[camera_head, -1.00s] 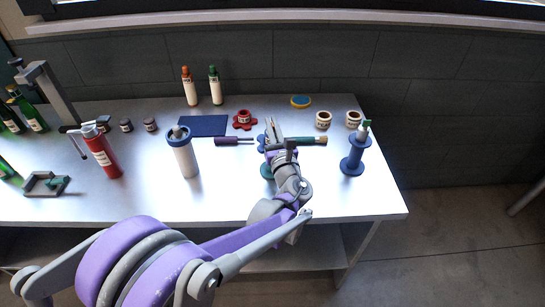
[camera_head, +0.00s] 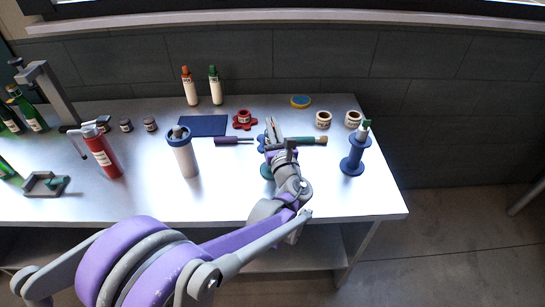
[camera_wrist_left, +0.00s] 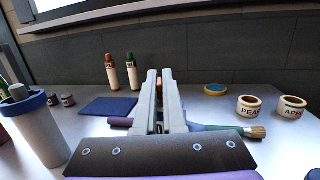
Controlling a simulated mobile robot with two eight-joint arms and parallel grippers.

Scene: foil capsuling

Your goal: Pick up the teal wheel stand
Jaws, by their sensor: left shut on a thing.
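A teal round thing (camera_head: 266,171), likely the teal wheel stand, shows only in part in the head view, beside and partly behind my left wrist. My left gripper (camera_head: 270,126) is beyond it, over the middle of the table. The fingers point away from me, close together, in the left wrist view (camera_wrist_left: 160,85). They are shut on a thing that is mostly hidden. A small reddish-brown patch shows between the fingertips, and I cannot tell what it belongs to. My right gripper is not in view.
A blue lobed piece (camera_head: 262,141) is partly hidden beside the gripper. A red wheel stand (camera_head: 244,121), screwdriver (camera_head: 233,141) and brush (camera_head: 318,141) lie close by. A white-and-blue canister (camera_head: 186,157) stands left, a blue spool stand (camera_head: 353,158) right.

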